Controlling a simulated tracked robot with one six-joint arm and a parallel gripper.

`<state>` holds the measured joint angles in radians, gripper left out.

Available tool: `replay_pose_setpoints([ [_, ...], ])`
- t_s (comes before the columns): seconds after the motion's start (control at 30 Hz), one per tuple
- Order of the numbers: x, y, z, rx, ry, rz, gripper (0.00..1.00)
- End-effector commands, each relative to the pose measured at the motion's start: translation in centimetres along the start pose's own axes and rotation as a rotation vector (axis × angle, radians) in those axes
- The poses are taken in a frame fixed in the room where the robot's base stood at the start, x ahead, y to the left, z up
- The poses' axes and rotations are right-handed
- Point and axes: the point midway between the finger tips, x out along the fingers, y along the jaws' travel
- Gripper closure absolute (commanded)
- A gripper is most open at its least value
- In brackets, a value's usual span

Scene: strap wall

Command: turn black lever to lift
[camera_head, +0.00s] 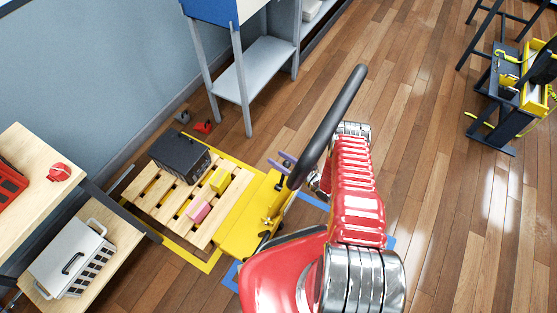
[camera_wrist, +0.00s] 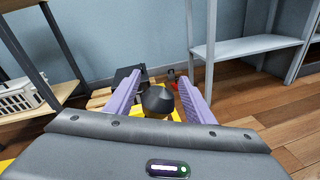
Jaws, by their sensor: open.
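My gripper (camera_wrist: 162,78) has two purple fingers, spread open. In the wrist view a black lever knob (camera_wrist: 157,99) shows between them, with a gap to each finger. The knob hides most of the shaft behind it. In the head view the purple fingers (camera_head: 281,163) show beside my red arm, above the yellow pallet jack (camera_head: 245,215). The arm hides part of the jack, and I cannot make out the knob there. The jack stands at the wooden pallet (camera_head: 163,207).
The pallet carries a black case (camera_head: 180,155), a yellow block (camera_head: 220,180) and a pink block (camera_head: 198,210). A grey shelf (camera_head: 255,70) stands behind. A wooden shelf with a white crate (camera_head: 70,262) stands at the left.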

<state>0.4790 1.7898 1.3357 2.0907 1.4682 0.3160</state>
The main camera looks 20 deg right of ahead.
Motion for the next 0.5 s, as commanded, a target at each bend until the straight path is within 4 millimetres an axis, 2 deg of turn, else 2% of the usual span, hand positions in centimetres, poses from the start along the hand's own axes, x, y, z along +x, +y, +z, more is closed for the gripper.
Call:
replay_pose_setpoints([
  [0.27,-0.7,0.0,0.0,0.000,0.001,0.000,0.51],
  [0.5,-3.5,-0.1,0.0,0.001,-0.001,-0.002,0.51],
])
